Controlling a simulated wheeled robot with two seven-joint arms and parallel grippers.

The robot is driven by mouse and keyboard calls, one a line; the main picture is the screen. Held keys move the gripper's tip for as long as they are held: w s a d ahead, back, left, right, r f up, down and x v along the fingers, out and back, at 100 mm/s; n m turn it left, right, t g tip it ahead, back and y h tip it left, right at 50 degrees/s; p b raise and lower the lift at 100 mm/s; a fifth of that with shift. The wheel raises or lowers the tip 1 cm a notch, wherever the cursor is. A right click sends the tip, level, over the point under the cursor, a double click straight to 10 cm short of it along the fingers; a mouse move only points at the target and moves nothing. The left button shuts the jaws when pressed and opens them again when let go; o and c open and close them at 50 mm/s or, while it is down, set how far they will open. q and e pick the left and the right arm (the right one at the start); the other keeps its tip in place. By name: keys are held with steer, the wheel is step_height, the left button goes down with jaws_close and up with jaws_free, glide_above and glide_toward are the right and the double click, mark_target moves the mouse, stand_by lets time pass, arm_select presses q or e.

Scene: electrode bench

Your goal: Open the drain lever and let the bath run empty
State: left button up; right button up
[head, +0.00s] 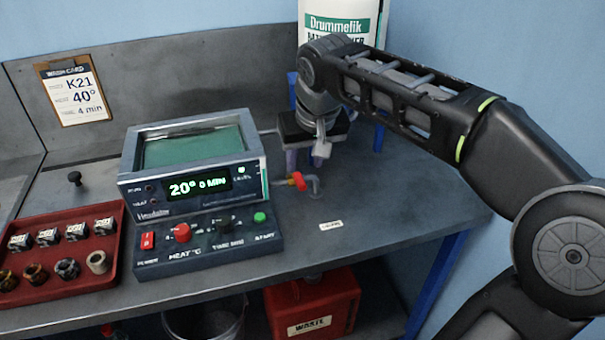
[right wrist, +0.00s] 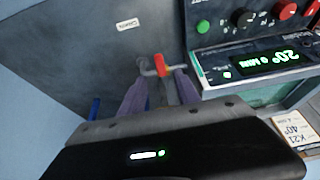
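The bath (head: 193,150) stands on the bench with a greenish surface inside. Its display reads 20° and 0 MIN, and the green LEVEL light is lit. The drain lever (head: 298,181) has a red grip beside a bent grey pipe at the bath's right side. My right gripper (head: 303,167) hangs just behind the lever, partly hidden by its own wrist. In the right wrist view its two purple fingers (right wrist: 160,78) are apart, with the red lever (right wrist: 160,65) at the gap between their tips; contact cannot be told. My left gripper is out of view.
A red tray (head: 70,222) with cubes and rings lies left of the control panel (head: 207,241). A red waste can (head: 312,305) stands below the bench. A Drummelik container (head: 341,20) stands behind my right arm.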

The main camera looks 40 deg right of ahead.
mark_target(301, 180)
steer(key=x, duration=0.7)
steer(key=shift+c, duration=0.2)
jaws_close()
stand_by(1.1)
